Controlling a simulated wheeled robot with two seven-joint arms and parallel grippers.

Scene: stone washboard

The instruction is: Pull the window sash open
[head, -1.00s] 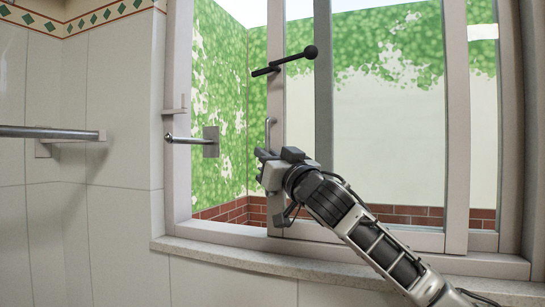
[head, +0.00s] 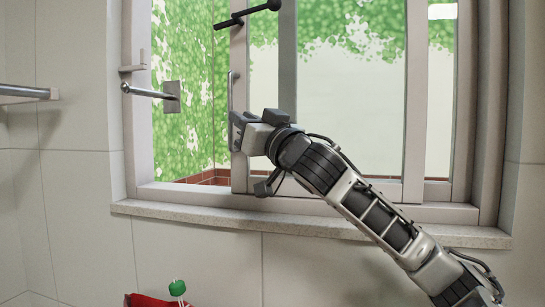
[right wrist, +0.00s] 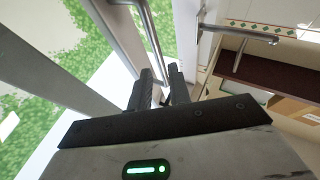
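The window sash (head: 240,60) is a pale framed pane with a slim metal bar handle (head: 230,92) upright on its left stile. A gap stands between this stile and the left window jamb. My right gripper (head: 236,131) is at the lower part of the handle, its arm reaching in from the lower right. In the right wrist view the handle (right wrist: 150,30) runs down between the two close-set fingers (right wrist: 161,82), which appear shut on it. The fingers partly hide its lower end. My left gripper is not in view.
A stone sill (head: 235,218) runs below the window. A red object (head: 150,300) and a green knob (head: 177,288) show at the bottom.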

